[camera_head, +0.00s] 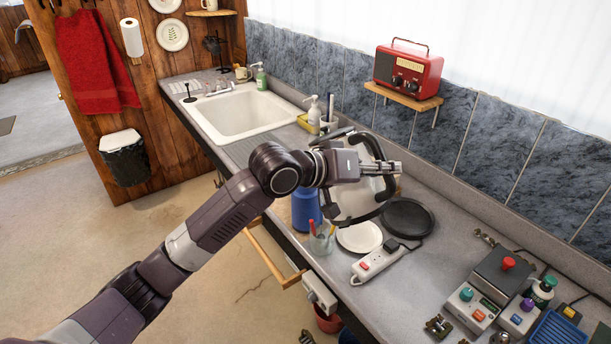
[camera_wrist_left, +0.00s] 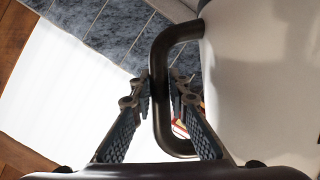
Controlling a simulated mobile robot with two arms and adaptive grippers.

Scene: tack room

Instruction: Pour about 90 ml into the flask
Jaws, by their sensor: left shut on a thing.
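A white kettle (camera_head: 351,202) with black trim and a dark handle is held above the counter, partly hidden by my left wrist, and looks tilted. My left gripper (camera_head: 392,168) is shut on the kettle's handle; in the left wrist view the fingers (camera_wrist_left: 160,92) close around the dark handle (camera_wrist_left: 160,75) beside the white kettle body (camera_wrist_left: 255,80). A blue vessel (camera_head: 305,208), which may be the flask, stands on the counter just left of and below the kettle. Its mouth is hard to make out. No liquid stream is visible. My right gripper is out of view.
A black round base (camera_head: 407,217), a white disc (camera_head: 359,237), a glass with pens (camera_head: 321,240) and a power strip (camera_head: 377,263) lie close by. A sink (camera_head: 243,113) is farther back; devices (camera_head: 480,303) crowd the front right. An open drawer (camera_head: 268,256) juts out.

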